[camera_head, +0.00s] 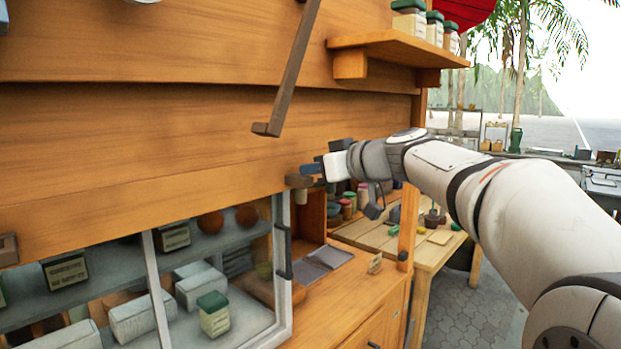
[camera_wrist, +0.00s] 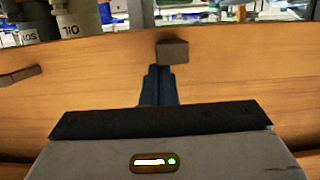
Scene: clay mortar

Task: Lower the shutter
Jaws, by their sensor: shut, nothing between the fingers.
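The shutter (camera_head: 150,140) appears to be the orange-brown plank panel above the glazed window (camera_head: 200,285); its lower edge slopes across the head view. A small brown block (camera_head: 298,181) sticks out near its lower right end. A brown block, seemingly the same one, shows in the wrist view (camera_wrist: 172,52). My gripper (camera_head: 310,169) is shut and empty, its blue fingertips right at this block. In the wrist view my fingers (camera_wrist: 157,76) sit together just below the block; whether they touch it I cannot tell.
A dark bar (camera_head: 289,70) slants down above my gripper. A wooden shelf (camera_head: 390,44) with jars is above right. Below are a counter (camera_head: 350,285) and a table (camera_head: 440,257) with small goods. The wrist view shows an oil container (camera_wrist: 75,20) at upper left.

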